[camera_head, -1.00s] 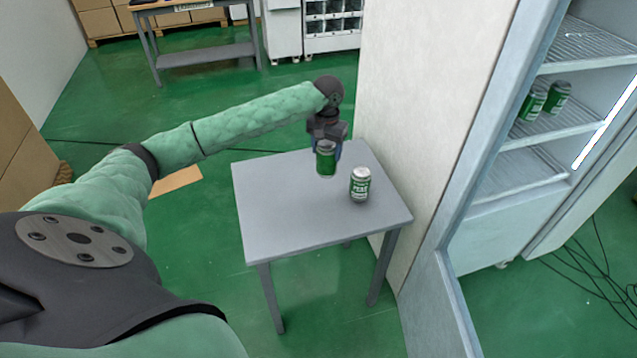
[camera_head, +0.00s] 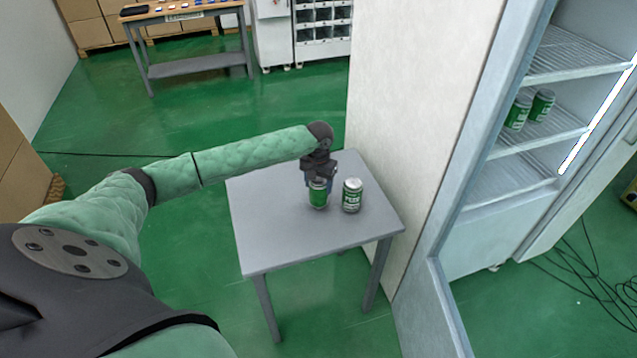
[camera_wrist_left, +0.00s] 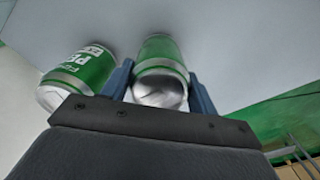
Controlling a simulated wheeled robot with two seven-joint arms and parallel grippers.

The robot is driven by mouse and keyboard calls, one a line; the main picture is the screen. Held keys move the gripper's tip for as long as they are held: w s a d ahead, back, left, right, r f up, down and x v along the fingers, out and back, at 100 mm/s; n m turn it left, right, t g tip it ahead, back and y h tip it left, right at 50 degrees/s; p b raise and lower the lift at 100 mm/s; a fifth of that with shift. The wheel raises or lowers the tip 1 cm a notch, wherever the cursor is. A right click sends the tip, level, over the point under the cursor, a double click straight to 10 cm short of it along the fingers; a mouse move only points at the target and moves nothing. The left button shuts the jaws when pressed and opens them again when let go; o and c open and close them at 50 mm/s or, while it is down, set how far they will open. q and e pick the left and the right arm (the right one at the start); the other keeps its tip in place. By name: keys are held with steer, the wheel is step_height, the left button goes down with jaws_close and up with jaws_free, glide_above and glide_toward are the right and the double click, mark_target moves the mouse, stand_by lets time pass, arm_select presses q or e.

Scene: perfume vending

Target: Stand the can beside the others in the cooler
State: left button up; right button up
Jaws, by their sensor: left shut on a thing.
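My left gripper (camera_head: 319,180) is shut on a green can (camera_head: 318,197) with a silver end, at or just above the small grey table (camera_head: 270,225); I cannot tell if the can touches the top. It looks near upright. The held can also shows between the blue fingers in the left wrist view (camera_wrist_left: 160,50). A second green can (camera_head: 352,197) stands upright on the table just right of it, also seen in the left wrist view (camera_wrist_left: 88,68). The cooler (camera_head: 480,130) stands open at the right, with two green cans (camera_head: 517,113) (camera_head: 541,105) on its middle shelf.
A pale wall panel (camera_head: 410,110) stands between the table and the cooler interior. The front of the table is clear. Cables (camera_head: 580,260) lie on the green floor at the right. A workbench (camera_head: 195,62) stands at the back.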

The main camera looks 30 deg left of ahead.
arm_select(q)
steer(key=shift+f, duration=0.1)
steer(key=o, duration=1.1)
steer(key=shift+o, duration=0.6)
